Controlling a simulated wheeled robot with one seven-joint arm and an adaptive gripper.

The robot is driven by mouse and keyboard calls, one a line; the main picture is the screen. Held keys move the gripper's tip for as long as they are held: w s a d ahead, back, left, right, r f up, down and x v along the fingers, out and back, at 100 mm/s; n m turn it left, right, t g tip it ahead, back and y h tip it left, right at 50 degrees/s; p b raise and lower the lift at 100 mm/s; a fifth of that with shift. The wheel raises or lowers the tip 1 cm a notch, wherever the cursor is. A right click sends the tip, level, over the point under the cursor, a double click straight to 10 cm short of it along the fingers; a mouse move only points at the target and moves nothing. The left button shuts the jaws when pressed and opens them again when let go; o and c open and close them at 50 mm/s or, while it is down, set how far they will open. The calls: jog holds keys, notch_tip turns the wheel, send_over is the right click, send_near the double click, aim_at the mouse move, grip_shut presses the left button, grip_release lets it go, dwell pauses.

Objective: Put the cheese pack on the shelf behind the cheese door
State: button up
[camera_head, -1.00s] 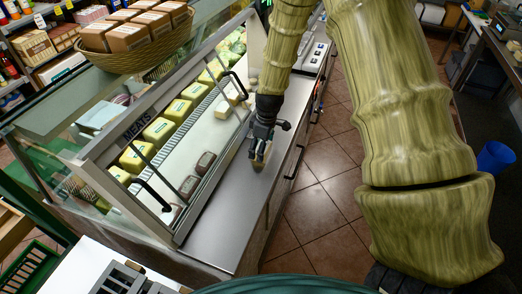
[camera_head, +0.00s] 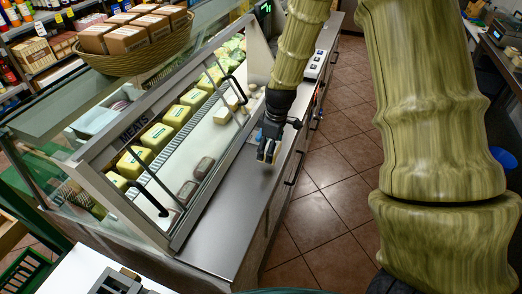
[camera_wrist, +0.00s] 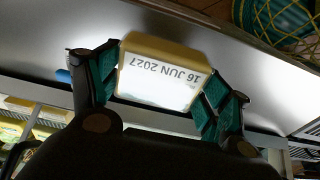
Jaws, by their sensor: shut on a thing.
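My gripper (camera_head: 268,154) is shut on the cheese pack (camera_wrist: 165,72), a yellowish block with a white label reading "16 JUN 2027". In the wrist view my gripper (camera_wrist: 163,78) has a green-padded finger on each side of the pack. In the head view the pack is too small and hidden to make out. The gripper hangs over the grey counter ledge, to the right of the display case. The case's framed front has two black handles, a near one (camera_head: 152,192) and a far one (camera_head: 237,90). A "MEATS" sign marks the near part; no cheese sign is legible.
Yellow packs (camera_head: 157,137) stand in a row inside the case, with dark packs (camera_head: 203,168) nearer the front. A basket of brown boxes (camera_head: 125,60) sits on top. The tiled aisle (camera_head: 325,180) to the right is clear.

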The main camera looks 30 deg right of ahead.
jog(key=s+d+r+b, duration=0.1)
jog(key=s+d+b, duration=0.1)
jog(key=s+d, duration=0.4)
jog(key=s, duration=0.4)
jog(key=shift+s+d, duration=0.2)
jog(key=shift+s, duration=0.15)
